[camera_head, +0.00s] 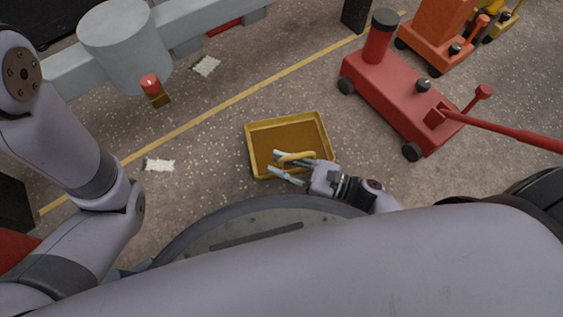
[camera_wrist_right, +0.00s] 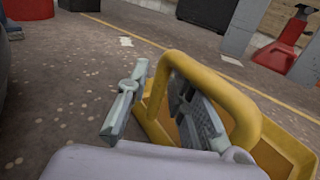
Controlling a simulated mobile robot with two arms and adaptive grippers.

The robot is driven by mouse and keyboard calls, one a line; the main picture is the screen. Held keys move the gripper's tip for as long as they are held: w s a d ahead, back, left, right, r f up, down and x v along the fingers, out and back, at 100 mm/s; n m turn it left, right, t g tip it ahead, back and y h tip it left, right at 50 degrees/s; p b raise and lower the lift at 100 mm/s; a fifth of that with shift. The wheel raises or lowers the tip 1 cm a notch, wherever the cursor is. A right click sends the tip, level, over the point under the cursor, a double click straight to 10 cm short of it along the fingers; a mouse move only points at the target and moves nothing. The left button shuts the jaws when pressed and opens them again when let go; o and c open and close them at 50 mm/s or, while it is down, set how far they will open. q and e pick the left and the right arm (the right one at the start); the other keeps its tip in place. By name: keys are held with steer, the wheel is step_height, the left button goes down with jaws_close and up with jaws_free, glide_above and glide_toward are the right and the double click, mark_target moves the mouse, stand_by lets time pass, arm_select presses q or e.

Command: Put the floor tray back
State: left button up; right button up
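The floor tray (camera_head: 287,135) is a shallow yellow tray with a brown inside, lying on the floor in the middle of the head view. Its raised yellow handle (camera_head: 297,157) is at the near side. My right gripper (camera_head: 277,162) reaches over that near side from the right, with its fingers apart. In the right wrist view, the handle (camera_wrist_right: 247,112) arches close to the open fingers (camera_wrist_right: 160,105); one finger shows through its loop and the other lies left of it. I cannot tell whether they touch it. My left arm shows at the left, but its gripper is out of view.
A red floor jack (camera_head: 405,100) stands right of the tray, its long handle reaching right. An orange machine (camera_head: 437,35) is behind it. A grey post (camera_head: 125,45) and a small red-topped object (camera_head: 153,90) are at upper left. A yellow line crosses the floor.

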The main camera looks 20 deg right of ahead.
steer(key=shift+o, duration=1.1)
steer(key=v, duration=1.2)
